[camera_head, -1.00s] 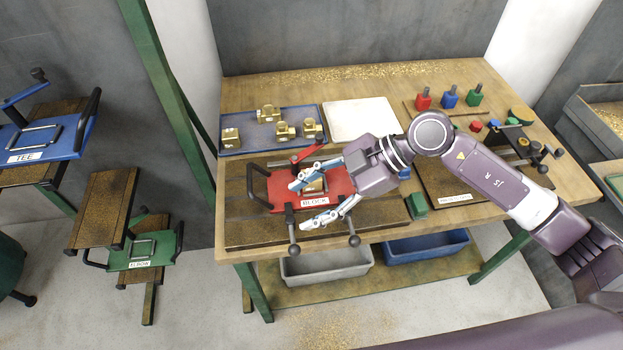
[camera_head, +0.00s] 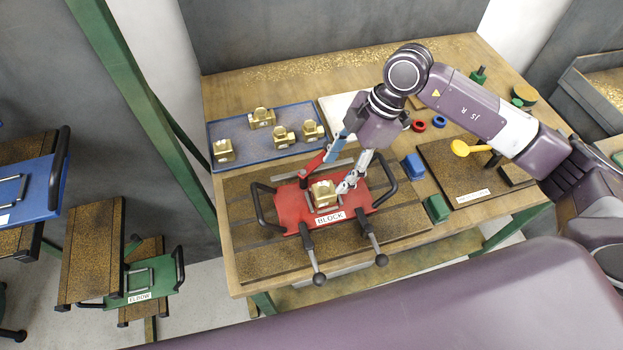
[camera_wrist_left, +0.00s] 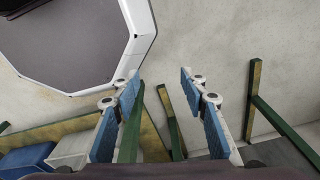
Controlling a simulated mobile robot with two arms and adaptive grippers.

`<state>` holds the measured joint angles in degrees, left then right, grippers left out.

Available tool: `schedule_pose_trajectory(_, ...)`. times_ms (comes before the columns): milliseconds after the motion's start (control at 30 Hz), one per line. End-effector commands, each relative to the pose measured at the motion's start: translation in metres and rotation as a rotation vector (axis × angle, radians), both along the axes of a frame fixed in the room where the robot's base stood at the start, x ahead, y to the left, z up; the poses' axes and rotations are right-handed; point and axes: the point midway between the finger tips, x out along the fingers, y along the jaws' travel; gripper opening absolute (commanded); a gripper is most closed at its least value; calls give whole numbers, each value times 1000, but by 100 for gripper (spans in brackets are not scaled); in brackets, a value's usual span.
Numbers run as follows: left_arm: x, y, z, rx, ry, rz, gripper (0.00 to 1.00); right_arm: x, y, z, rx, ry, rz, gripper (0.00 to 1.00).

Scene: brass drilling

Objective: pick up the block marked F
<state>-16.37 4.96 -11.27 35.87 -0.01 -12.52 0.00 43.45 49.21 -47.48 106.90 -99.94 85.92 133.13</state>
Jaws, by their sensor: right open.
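A small brass block (camera_head: 323,193) sits in the red fixture (camera_head: 290,209) labelled BLOCK. Several more brass pieces, such as this one (camera_head: 223,151), lie on the blue tray (camera_head: 240,122) behind it. No letter F is legible on any of them. My right gripper (camera_head: 334,174) is open, its fingers pointing down at the fixture. One finger is close to the right side of the seated block; I cannot tell whether it touches. My left gripper (camera_wrist_left: 161,78) shows in the left wrist view, fingers apart and empty over the floor.
The fixture has black side handles and two knobbed levers (camera_head: 312,259) at its front. A red clamp arm (camera_head: 313,166) is behind the block. Blue (camera_head: 413,166) and green (camera_head: 436,208) blocks stand to the right. Green posts (camera_wrist_left: 132,128) and bins (camera_wrist_left: 25,160) show below my left gripper.

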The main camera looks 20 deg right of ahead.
Motion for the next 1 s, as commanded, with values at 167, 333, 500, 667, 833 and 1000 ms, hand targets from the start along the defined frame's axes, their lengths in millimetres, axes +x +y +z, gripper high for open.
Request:
schedule_pose_trajectory(167, -9, 0, 7, 0, 11, 0, 40, -2, 9, -16, 1, 5, 2, 52)
schedule_pose_trajectory(333, -26, -5, 19, -4, 36, 0, 40, -3, 19, -30, 1, 5, 2, 52)
schedule_pose_trajectory(500, -32, -11, 30, -12, 44, -2, 40, -4, 31, -53, 1, 5, 2, 52)
schedule_pose_trajectory(667, -23, -10, 33, -10, 32, -3, 40, -4, 35, -66, 1, 2, 1, 52)
schedule_pose_trajectory(833, -7, -9, 34, -10, 8, -2, 40, -4, 35, -68, 1, 1, 1, 52)
schedule_pose_trajectory(1000, -7, -8, 34, -9, 8, -1, 40, -4, 35, -67, 1, 1, 1, 39)
